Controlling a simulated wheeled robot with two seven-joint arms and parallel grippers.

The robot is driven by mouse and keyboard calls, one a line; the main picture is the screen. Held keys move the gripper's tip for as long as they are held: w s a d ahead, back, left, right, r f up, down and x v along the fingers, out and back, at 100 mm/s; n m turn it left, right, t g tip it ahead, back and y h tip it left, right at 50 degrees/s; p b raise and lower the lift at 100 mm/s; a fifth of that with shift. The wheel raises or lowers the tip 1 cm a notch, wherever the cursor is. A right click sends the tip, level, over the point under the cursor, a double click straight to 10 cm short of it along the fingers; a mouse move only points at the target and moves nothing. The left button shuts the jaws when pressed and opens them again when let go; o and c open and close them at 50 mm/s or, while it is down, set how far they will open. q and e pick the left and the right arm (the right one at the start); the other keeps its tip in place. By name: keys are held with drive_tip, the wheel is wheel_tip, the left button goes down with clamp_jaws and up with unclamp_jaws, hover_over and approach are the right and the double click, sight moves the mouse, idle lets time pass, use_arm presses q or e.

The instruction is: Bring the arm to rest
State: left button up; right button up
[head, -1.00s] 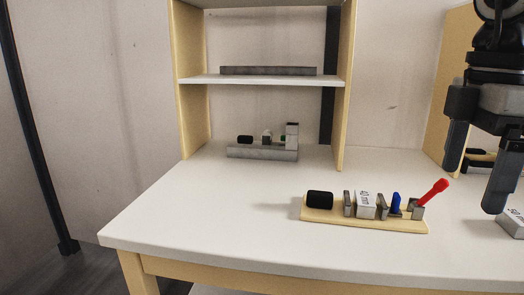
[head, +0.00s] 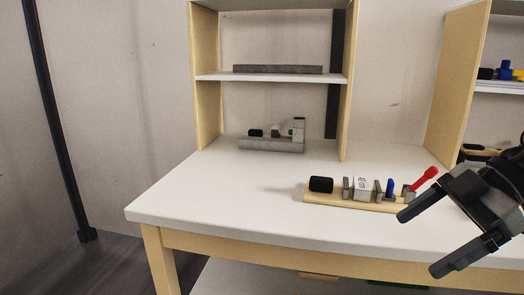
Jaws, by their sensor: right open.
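My right gripper (head: 421,242) is at the lower right of the head view. Its two dark fingers are spread apart, point to the left and hold nothing. It is in front of and to the right of a wooden holder (head: 335,199) on the white table. The holder carries a black cylinder, grey metal pieces, a white block with print, a blue piece and a red-handled tool (head: 424,178) at its right end. The gripper's upper finger overlaps the holder's right end in the picture; I cannot tell whether they touch. My left gripper is out of view.
The white table (head: 210,192) is clear at its left and front. A wooden shelf unit (head: 206,103) stands at the back, with a grey bar (head: 277,69) on its shelf and a grey holder (head: 270,145) below. A second shelf unit (head: 459,85) with small parts stands at the right.

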drive_tip(key=s+a+f+m+t, duration=0.1)
drive_tip(key=a+f+m+t, duration=0.1)
drive_tip(key=f+m+t, duration=0.6)
drive_tip(key=a+f+m+t, duration=0.25)
drive_tip(key=f+t, duration=0.25)
drive_tip(key=f, duration=0.6)
use_arm(q)
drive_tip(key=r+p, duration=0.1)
drive_tip(key=p, duration=0.1)
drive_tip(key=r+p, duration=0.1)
drive_tip(key=p, duration=0.2)
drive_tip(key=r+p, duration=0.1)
drive_tip(key=p, duration=0.1)
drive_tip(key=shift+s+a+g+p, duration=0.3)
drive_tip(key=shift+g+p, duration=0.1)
use_arm(e)
drive_tip(key=s+a+f+m+g+h, duration=0.4)
drive_tip(key=s+a+f+h, duration=0.1)
drive_tip(key=s+a, duration=0.3)
drive_tip(key=shift+a+f, duration=0.5)
drive_tip(key=shift+a, duration=0.2)
